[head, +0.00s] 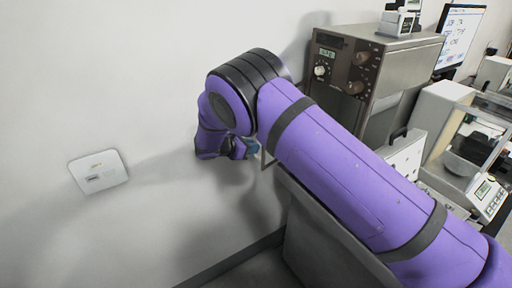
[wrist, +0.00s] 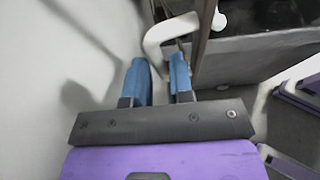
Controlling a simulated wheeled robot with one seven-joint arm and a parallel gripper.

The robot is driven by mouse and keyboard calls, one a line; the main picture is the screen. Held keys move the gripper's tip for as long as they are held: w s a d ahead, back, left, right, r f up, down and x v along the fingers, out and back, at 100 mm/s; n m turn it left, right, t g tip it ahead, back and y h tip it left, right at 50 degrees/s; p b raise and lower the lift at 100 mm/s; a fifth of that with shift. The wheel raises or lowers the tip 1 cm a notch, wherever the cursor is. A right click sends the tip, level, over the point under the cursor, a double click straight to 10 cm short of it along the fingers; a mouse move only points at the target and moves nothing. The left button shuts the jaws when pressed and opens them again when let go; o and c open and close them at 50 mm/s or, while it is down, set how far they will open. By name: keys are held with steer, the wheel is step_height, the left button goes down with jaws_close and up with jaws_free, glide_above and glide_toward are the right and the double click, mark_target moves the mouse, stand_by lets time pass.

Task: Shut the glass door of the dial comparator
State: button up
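My gripper (wrist: 158,62) has two blue fingers standing apart in the wrist view. A white C-shaped handle (wrist: 153,42) reaches down between the fingertips; I cannot tell whether they press on it. The handle is beside the edge of an upright dark-framed panel (wrist: 203,36), which may be the glass door seen nearly edge-on. In the head view my gripper (head: 250,149) is close to the wall, partly hidden by my arm, with a pale edge (head: 267,158) just right of it. I cannot make out the comparator's dial or the door's full opening.
The white wall (wrist: 55,125) is close on the gripper's left. A grey surface (wrist: 250,60) is to the right. In the head view a metal instrument box (head: 390,62), a monitor (head: 459,38) and a glass-sided balance (head: 440,102) stand at right. A wall plate (head: 98,171) is at left.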

steer(key=shift+x, duration=1.1)
jaws_close()
steer(key=shift+s, duration=0.1)
